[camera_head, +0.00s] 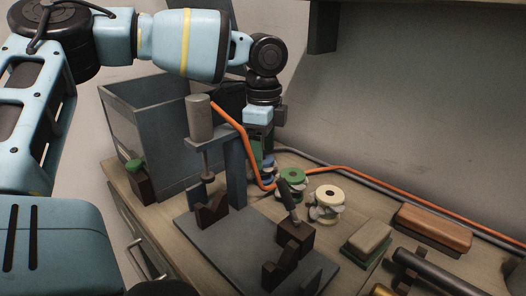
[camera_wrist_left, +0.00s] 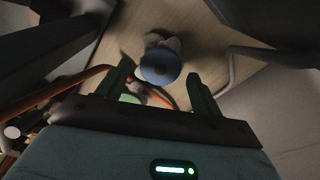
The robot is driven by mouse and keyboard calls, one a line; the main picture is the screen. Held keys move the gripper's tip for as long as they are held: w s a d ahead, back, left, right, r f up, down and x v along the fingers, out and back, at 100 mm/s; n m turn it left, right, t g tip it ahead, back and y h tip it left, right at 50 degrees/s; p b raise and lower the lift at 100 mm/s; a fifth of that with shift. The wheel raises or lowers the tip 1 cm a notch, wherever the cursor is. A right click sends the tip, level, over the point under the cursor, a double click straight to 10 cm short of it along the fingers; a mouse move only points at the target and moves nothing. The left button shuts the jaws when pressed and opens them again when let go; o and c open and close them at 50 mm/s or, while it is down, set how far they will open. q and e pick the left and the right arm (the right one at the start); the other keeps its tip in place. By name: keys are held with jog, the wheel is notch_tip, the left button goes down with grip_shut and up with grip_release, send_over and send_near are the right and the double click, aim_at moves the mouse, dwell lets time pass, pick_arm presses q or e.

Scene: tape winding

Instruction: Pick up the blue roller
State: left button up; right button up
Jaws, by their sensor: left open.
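The blue roller (camera_wrist_left: 160,66) shows in the left wrist view as a round blue disc with a dark centre, with a pale piece beside it. In the head view only a small part of the blue roller (camera_head: 268,170) shows behind the fixture post. My left gripper (camera_head: 262,150) hangs above it, pointing down, partly hidden by the post. In the left wrist view my left gripper's (camera_wrist_left: 159,72) two dark green fingers are apart, with the disc between and beyond their tips. I see no contact. My right gripper is not in view.
A green roller (camera_head: 292,181) and a cream roller (camera_head: 328,203) stand to the right. An orange cable (camera_head: 246,150) runs close by. The grey fixture (camera_head: 236,175) stands in front, a grey bin (camera_head: 155,115) to the left. Blocks (camera_head: 435,228) lie at right.

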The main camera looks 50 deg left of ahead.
pick_arm(q)
notch_tip(320, 180, down, 3)
jog(key=shift+f+b, duration=0.1)
jog(key=shift+b, duration=0.25)
jog(key=c, duration=1)
jog(key=shift+o, duration=0.2)
